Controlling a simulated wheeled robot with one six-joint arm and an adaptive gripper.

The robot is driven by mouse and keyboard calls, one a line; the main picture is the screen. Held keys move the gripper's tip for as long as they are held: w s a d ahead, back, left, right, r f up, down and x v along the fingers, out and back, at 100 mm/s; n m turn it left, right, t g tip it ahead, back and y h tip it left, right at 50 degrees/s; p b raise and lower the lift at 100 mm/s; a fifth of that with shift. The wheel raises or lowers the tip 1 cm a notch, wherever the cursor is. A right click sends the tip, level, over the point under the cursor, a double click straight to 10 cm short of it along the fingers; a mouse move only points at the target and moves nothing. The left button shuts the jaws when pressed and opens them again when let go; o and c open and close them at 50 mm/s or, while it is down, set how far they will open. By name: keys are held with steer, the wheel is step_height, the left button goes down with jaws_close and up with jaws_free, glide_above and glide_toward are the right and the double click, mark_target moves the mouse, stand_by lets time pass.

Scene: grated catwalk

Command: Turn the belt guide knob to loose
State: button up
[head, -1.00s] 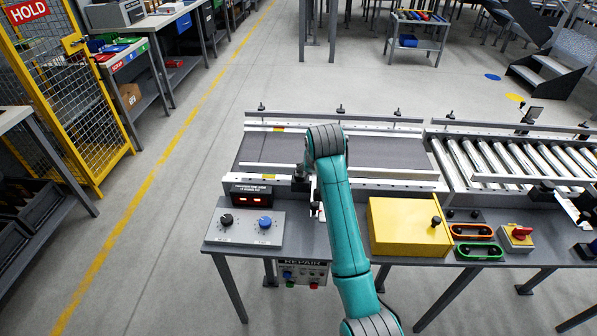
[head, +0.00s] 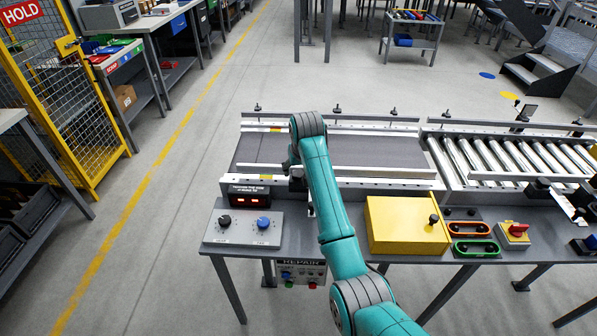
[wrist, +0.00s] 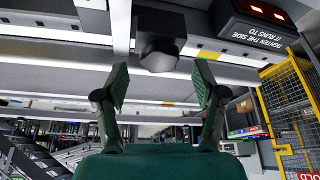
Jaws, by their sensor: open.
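A control plate (head: 243,228) on the left of the bench carries a black knob (head: 224,221) and a blue knob (head: 263,223); their labels are too small to read. Small black knobs (head: 337,110) also stand along the conveyor's far rail. I cannot tell which knob is the belt guide knob. My gripper (wrist: 161,76) is open and empty in the wrist view. A dark block (wrist: 160,45) on the rail lies just beyond and between its fingertips, apparently apart from them. In the head view my arm mostly hides the gripper, over the belt's near rail.
A display box (head: 249,196) with red lights stands beside the near rail; it also shows in the wrist view (wrist: 258,28). The belt (head: 375,152) is bare. A yellow box (head: 408,226), orange and green handles, and a red switch (head: 517,230) are at right.

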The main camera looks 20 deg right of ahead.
steer(key=shift+x, duration=1.05)
steer(key=c, duration=1.1)
steer(key=shift+c, duration=0.2)
